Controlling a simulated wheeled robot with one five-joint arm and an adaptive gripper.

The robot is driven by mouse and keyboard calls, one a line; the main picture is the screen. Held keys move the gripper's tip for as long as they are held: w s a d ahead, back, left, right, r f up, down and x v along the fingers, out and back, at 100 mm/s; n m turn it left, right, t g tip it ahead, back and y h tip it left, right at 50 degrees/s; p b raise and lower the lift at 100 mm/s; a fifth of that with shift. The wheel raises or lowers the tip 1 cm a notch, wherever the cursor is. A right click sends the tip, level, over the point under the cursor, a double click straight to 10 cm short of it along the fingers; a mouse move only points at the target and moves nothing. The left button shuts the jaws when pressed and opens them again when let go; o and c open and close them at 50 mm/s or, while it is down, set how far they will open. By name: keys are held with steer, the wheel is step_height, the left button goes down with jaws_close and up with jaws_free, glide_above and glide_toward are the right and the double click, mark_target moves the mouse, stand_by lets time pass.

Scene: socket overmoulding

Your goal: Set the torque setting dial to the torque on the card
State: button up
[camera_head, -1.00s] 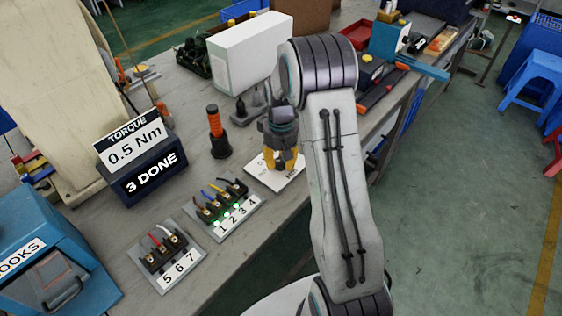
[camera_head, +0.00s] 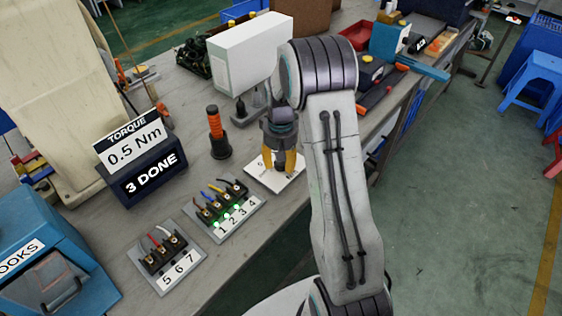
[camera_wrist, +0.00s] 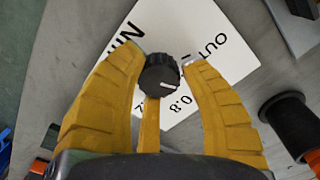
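The torque card (camera_head: 130,149) reads "0.5 Nm". The black dial (camera_wrist: 160,75) with a pale mark sits on a white plate (camera_wrist: 205,72); the printing includes "OUT", "MIN" and "0.8". The plate (camera_head: 262,181) also shows in the head view, with the dial hidden there. My gripper (camera_wrist: 164,58) is over the plate, its yellow fingers on either side of the dial. The fingertips are at or very close to the dial's rim; whether they press on it I cannot tell. The head view shows my gripper (camera_head: 279,168) pointing down.
A box reading "3 DONE" (camera_head: 151,179) stands under the card. A black and orange screwdriver-like tool (camera_head: 216,133) stands left of my gripper. Terminal blocks numbered 1–4 (camera_head: 222,207) and 5–7 (camera_head: 169,252) lie nearer. A white box (camera_head: 245,50) stands behind my gripper.

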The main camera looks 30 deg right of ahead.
steer(key=o, duration=0.4)
step_height(320, 180, up, 12)
stand_by(0.7)
stand_by(0.5)
